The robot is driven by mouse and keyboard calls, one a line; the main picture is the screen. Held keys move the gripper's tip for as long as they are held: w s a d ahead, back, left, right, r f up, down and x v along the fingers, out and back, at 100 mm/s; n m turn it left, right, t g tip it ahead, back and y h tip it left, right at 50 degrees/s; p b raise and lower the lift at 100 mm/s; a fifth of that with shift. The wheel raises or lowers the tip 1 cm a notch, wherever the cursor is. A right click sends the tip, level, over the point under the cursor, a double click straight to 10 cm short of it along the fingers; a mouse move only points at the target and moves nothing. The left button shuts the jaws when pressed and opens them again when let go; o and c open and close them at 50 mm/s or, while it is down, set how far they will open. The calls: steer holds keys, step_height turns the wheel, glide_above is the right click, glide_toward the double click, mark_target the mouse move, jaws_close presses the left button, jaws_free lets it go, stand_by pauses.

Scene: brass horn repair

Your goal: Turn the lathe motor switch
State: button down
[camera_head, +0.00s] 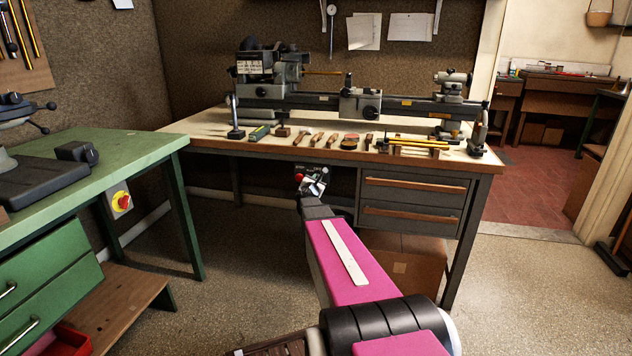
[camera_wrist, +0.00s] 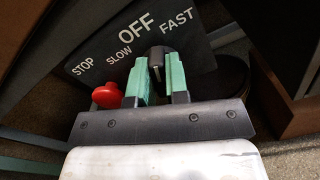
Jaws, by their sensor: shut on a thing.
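The lathe motor switch is a dark panel (camera_wrist: 208,52) under the front edge of the lathe bench. In the wrist view it is lettered STOP, SLOW, OFF and FAST, with a red button (camera_wrist: 107,95) at the left. A black knob (camera_wrist: 160,50) sits below the word OFF. My gripper (camera_wrist: 160,68) has its green fingers on either side of this knob, shut on it. The fingers partly hide the knob, and I cannot tell its exact setting. In the head view my gripper (camera_head: 316,187) reaches the panel, beside the red button (camera_head: 299,177).
The lathe (camera_head: 365,103) stands on the wooden bench (camera_head: 230,143), with hand tools along its front. Drawers (camera_head: 412,187) are right of the switch, and a cardboard box (camera_head: 415,265) is below them. A green bench (camera_head: 95,160) stands at the left.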

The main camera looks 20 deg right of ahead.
steer(key=shift+s+d+f+m, duration=0.1)
steer(key=shift+m, duration=1.5)
steer(key=c, duration=1.1)
jaws_free()
steer(key=v, duration=1.1)
steer(key=shift+m, duration=0.4)
